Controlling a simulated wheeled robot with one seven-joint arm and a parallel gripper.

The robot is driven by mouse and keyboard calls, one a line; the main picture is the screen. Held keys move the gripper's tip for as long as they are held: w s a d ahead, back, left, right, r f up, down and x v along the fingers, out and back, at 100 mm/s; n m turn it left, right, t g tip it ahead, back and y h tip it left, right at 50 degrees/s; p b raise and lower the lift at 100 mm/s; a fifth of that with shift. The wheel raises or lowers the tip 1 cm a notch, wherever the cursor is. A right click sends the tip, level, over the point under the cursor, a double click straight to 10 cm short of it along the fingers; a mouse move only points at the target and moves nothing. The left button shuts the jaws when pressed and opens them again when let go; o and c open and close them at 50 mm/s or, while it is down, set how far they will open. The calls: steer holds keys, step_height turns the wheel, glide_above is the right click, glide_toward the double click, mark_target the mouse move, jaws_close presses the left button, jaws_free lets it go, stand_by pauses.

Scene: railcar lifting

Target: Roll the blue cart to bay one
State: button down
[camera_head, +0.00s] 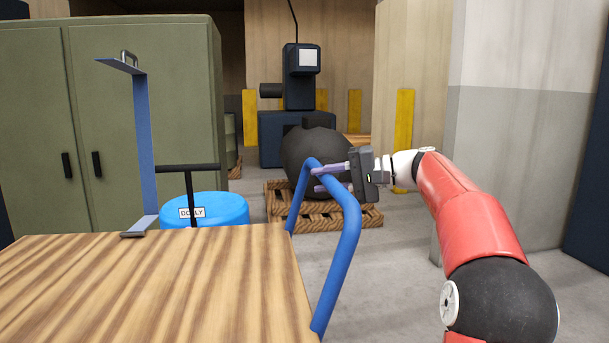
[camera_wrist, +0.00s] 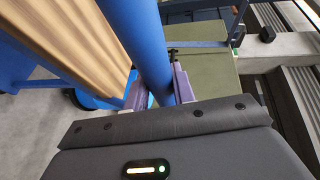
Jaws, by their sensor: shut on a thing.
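The blue cart has a wooden deck (camera_head: 150,285) and a bent blue tube handle (camera_head: 345,235) at its right end. My gripper (camera_head: 328,177) is at the top bend of the handle, with its fingers on either side of the tube. In the wrist view the blue tube (camera_wrist: 145,45) runs down between the two purple fingers (camera_wrist: 160,88), and they are shut on it. Part of the wooden deck (camera_wrist: 75,35) and a dark wheel (camera_wrist: 85,100) also show there. No bay marking can be made out in either view.
Green cabinets (camera_head: 110,110) stand at the left. A blue drum-shaped thing labelled DOLLY (camera_head: 205,208) is behind the deck. A dark round machine part (camera_head: 312,158) rests on a wooden pallet (camera_head: 325,213) ahead. A grey and white wall (camera_head: 515,150) stands at right. Bare floor (camera_head: 400,280) shows right of the cart.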

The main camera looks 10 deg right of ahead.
steer(key=shift+d+f, duration=0.15)
steer(key=shift+d, duration=0.4)
steer(key=c, duration=1.2)
jaws_free()
steer(key=shift+o, duration=0.2)
steer(key=v, duration=0.8)
steer(key=shift+a, duration=0.15)
